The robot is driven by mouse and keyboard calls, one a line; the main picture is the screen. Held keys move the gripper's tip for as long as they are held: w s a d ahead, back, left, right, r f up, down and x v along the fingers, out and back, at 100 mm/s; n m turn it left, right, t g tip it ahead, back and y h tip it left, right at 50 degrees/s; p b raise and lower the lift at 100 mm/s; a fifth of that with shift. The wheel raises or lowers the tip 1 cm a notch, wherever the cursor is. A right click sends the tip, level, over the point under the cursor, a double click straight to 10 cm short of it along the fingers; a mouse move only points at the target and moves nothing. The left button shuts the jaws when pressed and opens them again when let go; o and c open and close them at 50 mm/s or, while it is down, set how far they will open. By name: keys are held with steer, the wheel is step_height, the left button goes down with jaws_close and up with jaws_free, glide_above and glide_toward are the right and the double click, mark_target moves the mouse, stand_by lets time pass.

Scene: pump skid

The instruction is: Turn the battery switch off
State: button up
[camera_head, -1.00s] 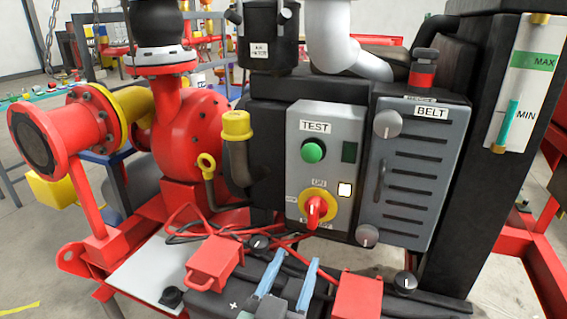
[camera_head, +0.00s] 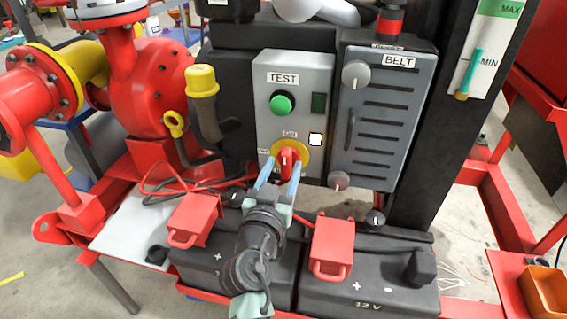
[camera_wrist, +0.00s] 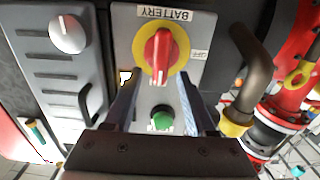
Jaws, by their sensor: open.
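The battery switch is a red rotary knob (camera_head: 287,161) on a yellow disc (camera_head: 304,147), low on the grey TEST panel. In the wrist view the red knob (camera_wrist: 160,50) appears upside down, with its grip along the picture's vertical, beside a BATTERY label (camera_wrist: 165,13) and a side label that seems to read OFF. My gripper (camera_head: 277,178) is open, with its two blue-grey fingers in front of the knob's lower part. In the wrist view the fingers (camera_wrist: 158,90) point towards the knob, one on each side; contact cannot be told.
The grey BELT cover (camera_head: 388,115) stands to the right. Black batteries (camera_head: 360,290) with red terminal covers (camera_head: 332,245) lie below, close around my arm. Red cables run at the left.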

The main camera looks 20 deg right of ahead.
steer(key=shift+w+d, duration=0.4)
steer(key=shift+w, duration=0.2)
steer(key=shift+c, duration=0.3)
jaws_close()
